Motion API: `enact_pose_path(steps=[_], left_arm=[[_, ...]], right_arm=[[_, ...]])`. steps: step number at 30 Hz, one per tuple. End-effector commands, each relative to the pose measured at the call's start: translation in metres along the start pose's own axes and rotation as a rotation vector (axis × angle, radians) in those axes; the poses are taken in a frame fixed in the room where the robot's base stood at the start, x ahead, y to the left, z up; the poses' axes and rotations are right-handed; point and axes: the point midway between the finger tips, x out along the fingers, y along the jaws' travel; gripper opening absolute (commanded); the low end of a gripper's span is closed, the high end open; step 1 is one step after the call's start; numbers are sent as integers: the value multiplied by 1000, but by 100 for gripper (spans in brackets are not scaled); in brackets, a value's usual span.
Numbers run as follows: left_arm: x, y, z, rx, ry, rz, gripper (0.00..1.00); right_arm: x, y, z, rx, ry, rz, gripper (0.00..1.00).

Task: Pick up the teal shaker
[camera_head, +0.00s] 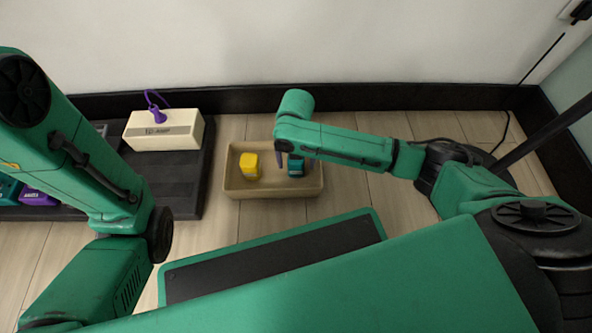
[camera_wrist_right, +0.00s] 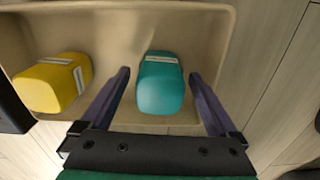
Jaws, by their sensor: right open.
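The teal shaker (camera_head: 296,168) lies in the right half of a tan bin (camera_head: 250,192) on the floor. In the right wrist view the teal shaker (camera_wrist_right: 160,88) shows whole, with a pale label strip. My right gripper (camera_wrist_right: 160,76) is open, with one dark purple finger on each side of the shaker and a gap to both. In the head view my right gripper (camera_head: 281,160) points down over the bin, and my arm hides part of it. My left arm shows at the left, but its gripper does not.
A yellow shaker (camera_head: 249,166) lies in the bin's left half, left of my right gripper. A dark platform (camera_head: 180,180) left of the bin carries a cream box (camera_head: 165,132) with a purple cord. The wall stands behind.

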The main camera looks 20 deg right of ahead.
Motion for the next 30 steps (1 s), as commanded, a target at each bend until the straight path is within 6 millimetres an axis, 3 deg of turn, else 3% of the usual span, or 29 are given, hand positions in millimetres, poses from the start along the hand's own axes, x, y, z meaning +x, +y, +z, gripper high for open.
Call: enact_pose_path(steps=[1, 8, 11, 16, 25, 30], left_arm=[[-12, 4, -11, 8, 20, 8, 45], [-6, 4, -14, 13, 32, 13, 45], [-6, 4, -14, 13, 33, 13, 45], [-6, 4, -13, 13, 33, 13, 45], [-2, 3, -11, 11, 29, 12, 45], [15, -2, 4, 5, 7, 6, 45]], right_arm=[[19, 0, 0, 0, 0, 0, 95], [16, 0, 0, 0, 0, 0, 95], [16, 0, 0, 0, 0, 0, 64], [16, 0, 0, 0, 0, 0, 0], [10, 0, 0, 0, -1, 0, 0], [-20, 0, 0, 0, -2, 2, 0]])
